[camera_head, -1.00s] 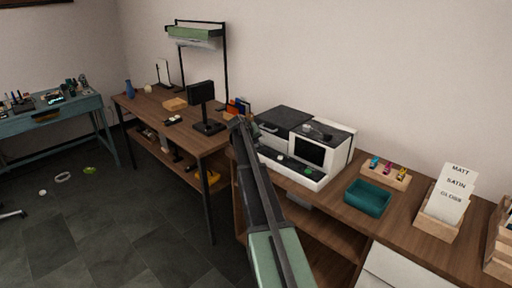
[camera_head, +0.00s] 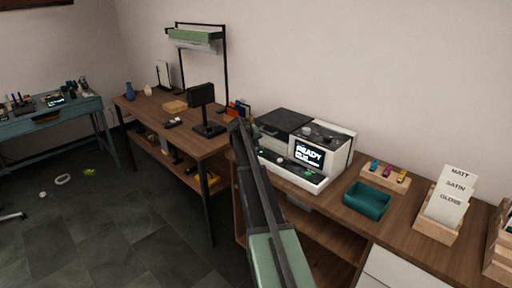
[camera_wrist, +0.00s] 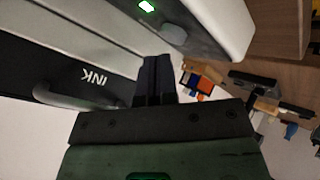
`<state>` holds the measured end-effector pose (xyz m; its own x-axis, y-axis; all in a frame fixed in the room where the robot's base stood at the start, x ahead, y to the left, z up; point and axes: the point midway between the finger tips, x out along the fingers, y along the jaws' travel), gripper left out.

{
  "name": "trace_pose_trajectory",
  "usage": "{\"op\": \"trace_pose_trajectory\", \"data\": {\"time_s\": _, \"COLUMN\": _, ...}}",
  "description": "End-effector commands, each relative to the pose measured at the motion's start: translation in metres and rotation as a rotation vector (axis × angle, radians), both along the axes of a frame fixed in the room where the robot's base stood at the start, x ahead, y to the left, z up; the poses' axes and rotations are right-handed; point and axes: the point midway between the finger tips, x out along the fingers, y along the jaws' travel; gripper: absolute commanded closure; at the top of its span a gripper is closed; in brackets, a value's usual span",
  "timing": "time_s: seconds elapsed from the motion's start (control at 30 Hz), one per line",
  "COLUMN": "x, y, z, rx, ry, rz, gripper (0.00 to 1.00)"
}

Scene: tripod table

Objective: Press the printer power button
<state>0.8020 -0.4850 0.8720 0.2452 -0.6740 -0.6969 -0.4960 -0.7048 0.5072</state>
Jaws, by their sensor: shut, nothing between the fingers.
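The printer (camera_head: 332,165) is a white and dark machine on the wooden counter. Its screen (camera_head: 309,155) is lit and reads READY, with smaller lines below. I cannot tell whether the fingertips touch anything. In the head view my arm hides the printer's left front corner and the fingers are not clear.
A teal tray (camera_head: 367,200) and a wooden holder with small coloured bottles (camera_head: 388,173) stand right of the printer. A card box (camera_head: 440,215) is farther right. A desk with a monitor (camera_head: 202,95) stands to the left. Open floor lies at front left.

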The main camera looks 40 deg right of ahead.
Motion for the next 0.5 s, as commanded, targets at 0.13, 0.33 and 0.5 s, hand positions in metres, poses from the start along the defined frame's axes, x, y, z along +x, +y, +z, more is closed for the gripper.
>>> {"op": "trace_pose_trajectory", "data": {"time_s": 0.13, "x": 0.0, "y": 0.0, "z": 0.005, "rx": 0.0, "ry": 0.0, "rz": 0.0, "gripper": 1.0}}
{"op": "trace_pose_trajectory", "data": {"time_s": 0.33, "x": 0.0, "y": 0.0, "z": 0.006, "rx": 0.0, "ry": 0.0, "rz": 0.0, "gripper": 1.0}}
{"op": "trace_pose_trajectory", "data": {"time_s": 0.5, "x": 0.0, "y": 0.0, "z": 0.025, "rx": 0.0, "ry": 0.0, "rz": 0.0, "gripper": 1.0}}
